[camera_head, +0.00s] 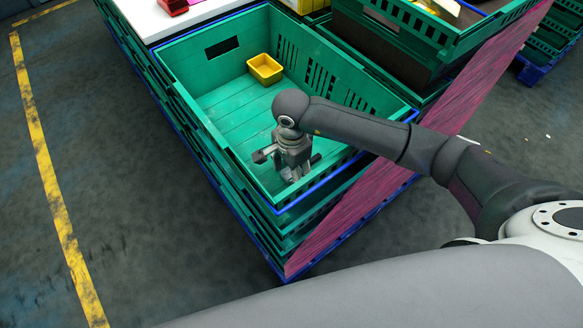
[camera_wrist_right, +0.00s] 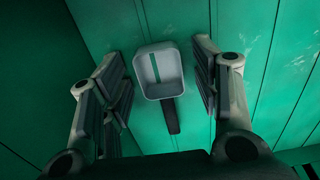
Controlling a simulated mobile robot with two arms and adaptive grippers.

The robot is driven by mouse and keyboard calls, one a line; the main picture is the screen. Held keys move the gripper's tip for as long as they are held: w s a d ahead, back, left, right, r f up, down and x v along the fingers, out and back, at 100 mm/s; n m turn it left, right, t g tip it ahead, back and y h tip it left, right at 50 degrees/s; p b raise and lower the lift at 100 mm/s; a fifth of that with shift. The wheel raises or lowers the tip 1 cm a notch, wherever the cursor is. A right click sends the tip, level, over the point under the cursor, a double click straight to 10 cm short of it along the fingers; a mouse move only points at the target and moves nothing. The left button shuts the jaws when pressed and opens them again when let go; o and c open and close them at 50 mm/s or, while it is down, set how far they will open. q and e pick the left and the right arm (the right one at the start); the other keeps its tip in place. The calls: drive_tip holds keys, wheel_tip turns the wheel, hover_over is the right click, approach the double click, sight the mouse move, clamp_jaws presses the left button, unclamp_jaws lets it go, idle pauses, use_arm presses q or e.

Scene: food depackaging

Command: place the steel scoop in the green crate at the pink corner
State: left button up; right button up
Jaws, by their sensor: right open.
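The steel scoop (camera_wrist_right: 159,72), with a pale grey square bowl and a dark handle, shows in the right wrist view. It lies on the green floor of the green crate (camera_head: 222,92), with its handle towards my palm. My right gripper (camera_head: 289,171) is inside the crate, at its near corner, beside the pink-wrapped corner (camera_head: 335,232) of the stack. In the wrist view its open fingers (camera_wrist_right: 160,85) stand on both sides of the scoop, apart from it. In the head view I cannot make out the scoop behind the gripper. My left gripper is not in view.
A yellow tub (camera_head: 265,70) stands inside the crate at the far side. More green crates (camera_head: 440,35) are stacked at the right. A white surface with a red item (camera_head: 173,6) lies behind. The crate walls rise around my gripper.

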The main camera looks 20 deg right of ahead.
wheel_tip(320, 180, up, 12)
drive_tip(key=shift+b, duration=0.3)
idle(0.4)
